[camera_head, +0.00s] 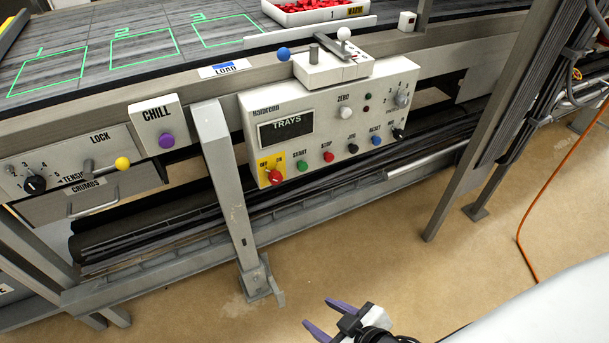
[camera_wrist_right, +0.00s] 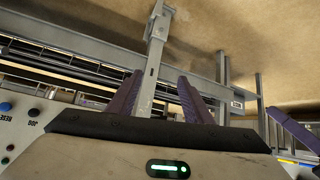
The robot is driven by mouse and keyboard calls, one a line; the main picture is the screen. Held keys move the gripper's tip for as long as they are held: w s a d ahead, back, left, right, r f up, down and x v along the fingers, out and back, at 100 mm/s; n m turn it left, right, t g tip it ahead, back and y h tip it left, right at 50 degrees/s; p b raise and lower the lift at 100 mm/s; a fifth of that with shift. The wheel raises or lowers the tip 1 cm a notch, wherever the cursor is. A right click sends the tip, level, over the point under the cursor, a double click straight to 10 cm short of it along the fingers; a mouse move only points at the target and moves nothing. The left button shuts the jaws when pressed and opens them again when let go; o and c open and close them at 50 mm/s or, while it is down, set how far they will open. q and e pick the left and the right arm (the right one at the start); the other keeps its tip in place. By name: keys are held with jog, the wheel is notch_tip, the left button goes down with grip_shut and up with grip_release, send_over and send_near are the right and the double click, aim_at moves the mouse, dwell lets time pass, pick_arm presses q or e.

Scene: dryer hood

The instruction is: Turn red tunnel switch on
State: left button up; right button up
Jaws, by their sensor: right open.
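The red switch (camera_head: 275,177) is a red knob on a yellow plate (camera_head: 264,165) marked OFF and ON. It sits at the lower left of the white control panel (camera_head: 350,158) under the TRAYS display. Which way the knob points is too small to tell. My right gripper (camera_head: 325,316) is open and empty at the bottom of the head view, below and in front of the panel, well apart from it. Its two purple fingers (camera_wrist_right: 165,92) stand apart in the right wrist view, with a machine leg beyond them. The red switch is not visible there.
Green START (camera_head: 302,166), red STOP (camera_head: 328,157) and other buttons run right of the switch. A grey leg (camera_head: 228,190) stands just left of the panel. A CHILL box (camera_head: 158,125) and a yellow-knobbed LOCK lever (camera_head: 122,163) are further left. Open floor lies before the machine.

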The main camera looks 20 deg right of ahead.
jog(key=w+f+n+t+b, duration=0.2)
jog(key=w+n+b, duration=0.4)
jog(key=w, duration=0.3)
jog(key=n+t+h+b, duration=0.2)
jog(key=n+t+b, duration=0.5)
jog(key=n+b, duration=0.9)
send_near(278, 180)
jog(key=shift+n, duration=0.7)
jog(key=w, duration=0.7)
jog(key=shift+w+a+f, duration=0.15)
jog(key=shift+w+f, duration=0.05)
jog(key=shift+w, duration=0.15)
pick_arm(q)
jog(key=w+d+f+g+h, duration=0.1)
jog(key=d+f, duration=0.2)
jog(key=f, duration=0.4)
jog(key=w+d+f+m+h, duration=0.1)
jog(key=d+f, duration=0.1)
jog(key=f, duration=0.4)
jog(key=shift+w+d+f+g+b, duration=0.2)
jog(key=shift+d+f+g+b, duration=0.1)
jog(key=shift+d+f+g, duration=0.1)
pick_arm(e)
jog(key=shift+w, duration=0.8)
pick_arm(q)
jog(key=shift+r, duration=0.1)
pick_arm(e)
jog(key=shift+c, duration=0.4)
jog(key=c, duration=1)
